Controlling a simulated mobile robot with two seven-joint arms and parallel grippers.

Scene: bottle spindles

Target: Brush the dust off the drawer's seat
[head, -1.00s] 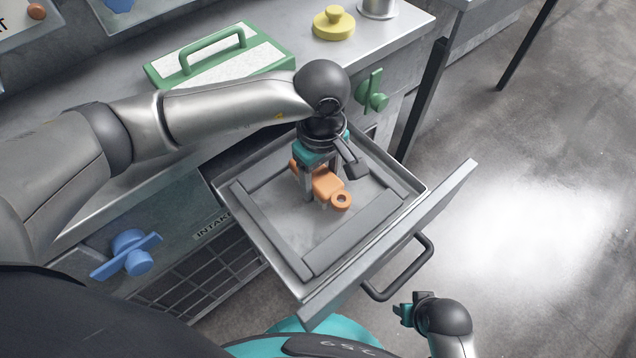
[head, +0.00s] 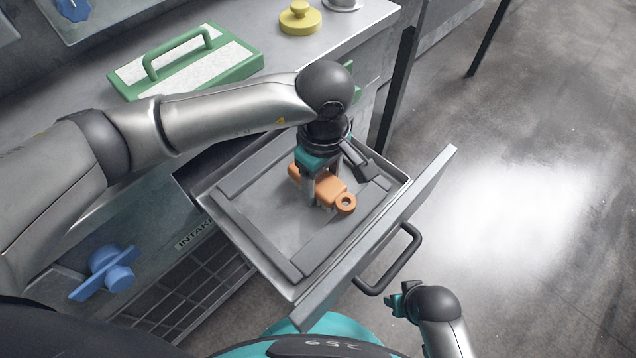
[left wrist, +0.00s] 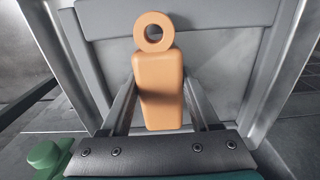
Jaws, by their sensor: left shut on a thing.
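My left gripper (head: 318,192) is shut on an orange brush (head: 326,184) and holds it over the open drawer (head: 240,246). The brush has a block body and a ring at one end; it fills the space between the fingers in the left wrist view (left wrist: 158,90). The drawer's seat (head: 262,205) is a grey panel framed by darker strips. The brush is over the right part of the seat; its bristles are mostly hidden, so I cannot tell whether they touch. I cannot make out dust clearly. My right gripper (head: 402,301) is outside the drawer, low in the head view.
The drawer front (head: 440,165) carries a dark handle (head: 408,262). A green-handled case (head: 190,62) and a yellow knobbed disc (head: 300,18) are on the counter. A blue knob (head: 108,270) sticks out left of the drawer. The floor at right is clear.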

